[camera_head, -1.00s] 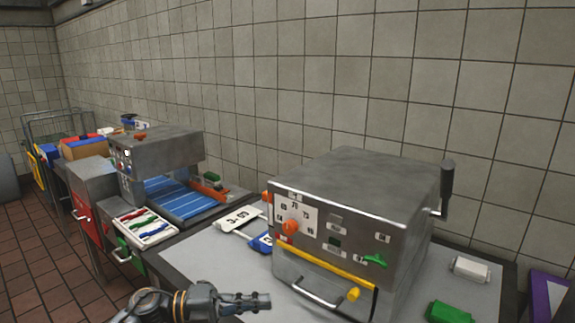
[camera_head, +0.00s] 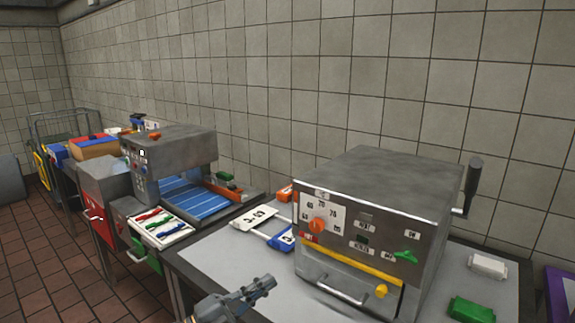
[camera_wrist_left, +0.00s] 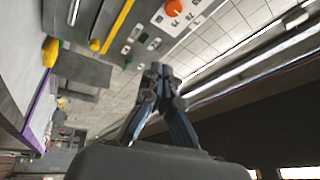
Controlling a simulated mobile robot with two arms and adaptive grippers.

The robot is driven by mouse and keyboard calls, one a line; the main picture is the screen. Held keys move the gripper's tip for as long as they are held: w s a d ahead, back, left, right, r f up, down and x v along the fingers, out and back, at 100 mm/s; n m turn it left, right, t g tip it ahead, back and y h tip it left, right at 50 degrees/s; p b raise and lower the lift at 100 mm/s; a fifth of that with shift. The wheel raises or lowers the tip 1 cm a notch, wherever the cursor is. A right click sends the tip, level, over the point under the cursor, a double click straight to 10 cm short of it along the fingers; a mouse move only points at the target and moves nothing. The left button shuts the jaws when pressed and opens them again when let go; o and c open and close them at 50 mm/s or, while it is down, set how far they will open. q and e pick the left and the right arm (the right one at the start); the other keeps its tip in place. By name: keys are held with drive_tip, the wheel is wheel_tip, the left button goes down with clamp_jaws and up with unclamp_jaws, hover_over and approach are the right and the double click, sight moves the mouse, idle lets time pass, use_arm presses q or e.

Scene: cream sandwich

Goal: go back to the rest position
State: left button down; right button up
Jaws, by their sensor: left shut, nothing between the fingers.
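My left gripper (camera_head: 262,289) is at the bottom of the head view, in front of the table and to the left of the oven's front. It is shut and empty. In the left wrist view its two fingers (camera_wrist_left: 158,74) meet at the tips with nothing between them. The metal oven (camera_head: 385,215) stands on the table, with an orange dial (camera_head: 318,225), a green switch (camera_head: 405,256) and a yellow knob (camera_head: 381,291) on its front. My right gripper shows in neither view.
A green block (camera_head: 471,310) and a white block (camera_head: 487,266) lie right of the oven. A machine with a blue belt (camera_head: 194,197) stands at left.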

use_arm(q)
drive_tip(key=s+a+f+n+t+y, duration=0.1)
drive_tip(key=s+a+f+n+y, duration=0.3)
drive_tip(key=a+f+n+y, duration=0.45)
drive_tip(key=s+a+f+n+t+y, duration=0.1)
drive_tip(key=s+a+f+n+y, duration=0.35)
drive_tip(key=n+y, duration=0.5)
drive_tip(key=s+a+f+n+g, duration=0.1)
drive_tip(key=s+f+n+g, duration=0.3)
drive_tip(key=s, duration=0.8)
drive_tip(key=s+a+f+n+g, duration=0.1)
drive_tip(key=s+f+n+g, duration=0.1)
drive_tip(key=s+f+g, duration=0.65)
drive_tip(key=s+f+b, duration=0.1)
drive_tip(key=s+f, duration=0.1)
drive_tip(key=f, duration=1.1)
drive_tip(key=s+f+b, duration=0.2)
drive_tip(key=f, duration=1)
drive_tip(key=s+a+f+b, duration=0.2)
drive_tip(key=s+a+f, duration=0.1)
drive_tip(key=s+f, duration=1.4)
wheel_tip(320, 180, down, 3)
drive_tip(key=shift+f+m, duration=0.2)
drive_tip(key=shift+m, duration=0.1)
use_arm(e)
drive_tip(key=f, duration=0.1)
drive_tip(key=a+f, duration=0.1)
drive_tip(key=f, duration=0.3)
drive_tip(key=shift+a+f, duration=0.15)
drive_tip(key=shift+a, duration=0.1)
